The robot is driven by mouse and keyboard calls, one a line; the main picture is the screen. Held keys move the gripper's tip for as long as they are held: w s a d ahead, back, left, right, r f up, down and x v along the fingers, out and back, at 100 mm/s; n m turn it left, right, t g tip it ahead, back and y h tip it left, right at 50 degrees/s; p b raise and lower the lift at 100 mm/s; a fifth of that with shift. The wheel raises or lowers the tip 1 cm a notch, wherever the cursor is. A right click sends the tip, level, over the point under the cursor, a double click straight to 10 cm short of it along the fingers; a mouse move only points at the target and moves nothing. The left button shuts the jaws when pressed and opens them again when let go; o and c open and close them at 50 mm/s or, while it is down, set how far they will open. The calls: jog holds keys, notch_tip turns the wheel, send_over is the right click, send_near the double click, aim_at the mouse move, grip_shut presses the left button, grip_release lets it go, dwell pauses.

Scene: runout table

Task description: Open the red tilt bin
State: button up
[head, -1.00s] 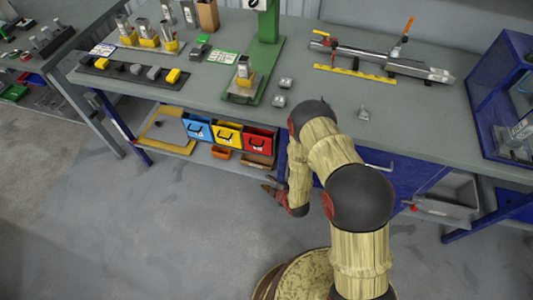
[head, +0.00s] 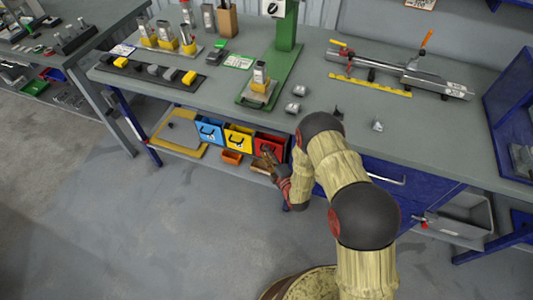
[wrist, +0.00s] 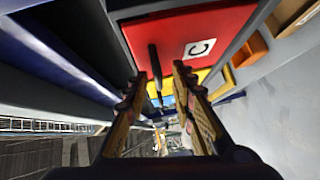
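The red tilt bin (head: 274,142) is the right one in a row of three bins under the workbench. In the wrist view its red front (wrist: 190,35) fills the top middle, with a white "C" label and a black handle (wrist: 153,60). My gripper (head: 266,153) is in front of the red bin and hides part of it. In the wrist view my gripper (wrist: 158,75) is open, and the handle shows in the gap between its two fingertips. I cannot tell whether the fingers touch it. The red bin looks closed.
The yellow bin (head: 239,138) and blue bin (head: 210,131) stand left of the red one. Small orange trays (head: 232,157) sit on the shelf below. The blue drawer unit (head: 404,194) is to the right. The floor (head: 170,230) in front is clear.

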jog(key=shift+w+a, duration=0.25)
jog(key=shift+w, duration=0.25)
grip_shut()
dwell(0.7)
